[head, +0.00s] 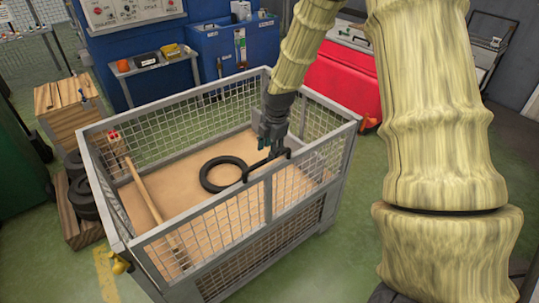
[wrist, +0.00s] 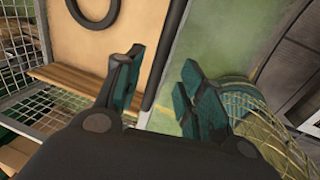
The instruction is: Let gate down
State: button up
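The gate (head: 225,225) is the mesh upper half of the near long side of the grey wire cage (head: 345,125). It stands upright. A black bar (head: 257,167) runs along the top edge of the gate near its middle. My gripper (head: 270,146) points down at this bar, close to its right part. In the wrist view the dark bar (wrist: 168,40) passes between the two spread teal fingers of my gripper (wrist: 160,78), nearer the left finger. The fingers are open, and I cannot tell whether they touch the bar.
Inside the cage a black ring (head: 204,178) and a wooden bar (head: 143,188) lie on the tan floor. A yellow item (head: 119,264) hangs at the near left corner. A red chest (head: 342,80) stands behind. Green floor (head: 350,240) is clear at right.

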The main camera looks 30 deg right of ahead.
jog(key=shift+w+f+p, duration=0.25)
jog(key=shift+f, duration=0.9)
jog(key=shift+w+f+p, duration=0.2)
jog(key=shift+f+p, duration=0.05)
jog(key=shift+f, duration=0.9)
jog(key=shift+c, duration=0.3)
grip_shut()
